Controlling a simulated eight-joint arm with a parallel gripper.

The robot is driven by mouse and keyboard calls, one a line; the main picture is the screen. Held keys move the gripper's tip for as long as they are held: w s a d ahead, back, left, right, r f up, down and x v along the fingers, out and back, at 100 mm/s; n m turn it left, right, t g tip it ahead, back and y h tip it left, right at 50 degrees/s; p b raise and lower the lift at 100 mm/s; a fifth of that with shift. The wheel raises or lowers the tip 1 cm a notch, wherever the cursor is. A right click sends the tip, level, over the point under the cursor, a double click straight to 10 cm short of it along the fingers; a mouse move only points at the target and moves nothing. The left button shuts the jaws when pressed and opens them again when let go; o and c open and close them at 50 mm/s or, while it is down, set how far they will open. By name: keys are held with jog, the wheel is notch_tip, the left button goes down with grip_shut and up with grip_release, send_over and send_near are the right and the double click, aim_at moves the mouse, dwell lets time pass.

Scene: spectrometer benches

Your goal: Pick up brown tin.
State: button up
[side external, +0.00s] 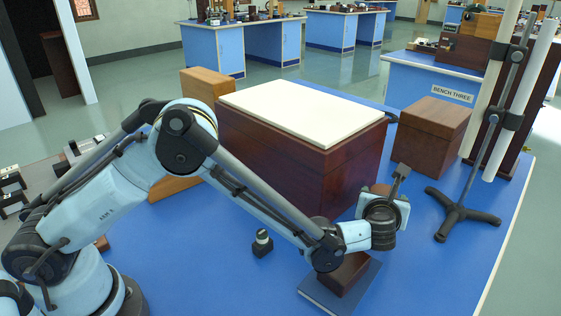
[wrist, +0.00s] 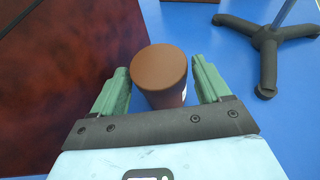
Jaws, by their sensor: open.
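The brown tin (wrist: 160,68) is a round can with a plain brown top, standing on the blue bench top. In the wrist view it is between the two green fingers of my gripper (wrist: 161,80), with a visible gap on each side. A bit of white label shows low on its right side. In the side external view my gripper (side external: 388,210) is beside the large wooden chest, and the tin (side external: 379,188) is mostly hidden behind it. My gripper is open and not holding the tin.
The large dark-red chest (side external: 290,160) with a white top stands close to the left of the tin. A smaller wooden box (side external: 432,135) is behind. A black tripod stand base (side external: 463,214) is to the right. A dark block on a blue book (side external: 345,275) lies in front.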

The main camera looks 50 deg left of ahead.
jog(key=x, duration=0.4)
jog(key=shift+c, duration=0.2)
jog(key=c, duration=0.7)
jog(key=shift+c, duration=0.2)
jog(key=shift+r, duration=0.15)
